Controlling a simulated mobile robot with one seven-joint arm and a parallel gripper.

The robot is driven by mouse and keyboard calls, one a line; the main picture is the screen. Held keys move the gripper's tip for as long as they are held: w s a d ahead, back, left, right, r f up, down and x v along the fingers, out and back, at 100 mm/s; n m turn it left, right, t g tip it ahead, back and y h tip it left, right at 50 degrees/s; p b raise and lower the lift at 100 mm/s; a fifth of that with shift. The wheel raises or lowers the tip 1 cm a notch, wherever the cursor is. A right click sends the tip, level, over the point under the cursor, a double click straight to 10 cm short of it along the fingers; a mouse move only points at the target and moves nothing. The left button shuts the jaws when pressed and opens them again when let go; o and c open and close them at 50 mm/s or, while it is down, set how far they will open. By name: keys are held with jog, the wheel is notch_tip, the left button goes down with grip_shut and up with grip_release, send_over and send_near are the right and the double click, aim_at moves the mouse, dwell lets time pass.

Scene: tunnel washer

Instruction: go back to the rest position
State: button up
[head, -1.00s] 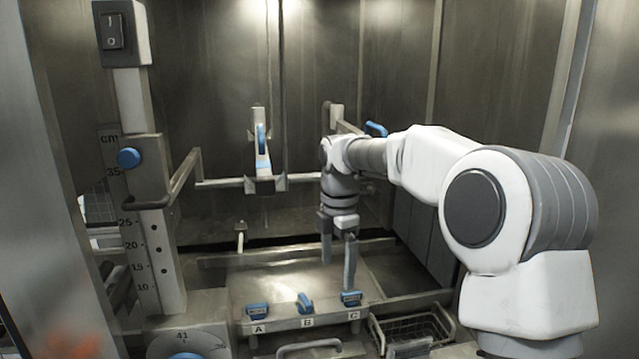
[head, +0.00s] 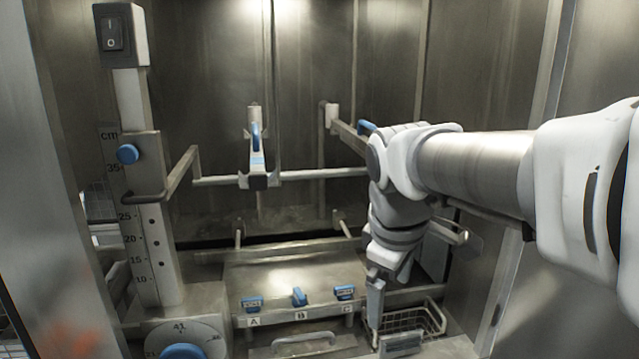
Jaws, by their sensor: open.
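My gripper (head: 374,300) points down at the right of the steel tray table, in front of the wire basket (head: 425,322). Its fingers overlap in this view, and nothing shows between them. It is apart from the three blue clips on the table's front edge. Clip A (head: 252,303) is at the left, clip B (head: 299,297) in the middle and clip C (head: 344,292) at the right, nearest my gripper. My arm comes in from the right edge and hides part of the right wall and rail.
A steel post with a cm scale (head: 150,250) and a blue knob (head: 128,154) stands at the left, above a dial (head: 186,340). A cross rail (head: 320,174) carries a blue-handled part (head: 257,150). The tabletop (head: 290,272) is clear behind the clips.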

jog(key=s+d+f+m+t, duration=0.1)
jog(key=s+d+f+m, duration=0.1)
jog(key=s+m, duration=0.3)
jog(key=s+d+f+m+t+y, duration=0.1)
jog(key=s+f+m, duration=0.1)
jog(key=s+m, duration=0.3)
jog(key=shift+s+d+m, duration=0.3)
jog(key=shift+s+d, duration=0.05)
jog(key=shift+s, duration=1.1)
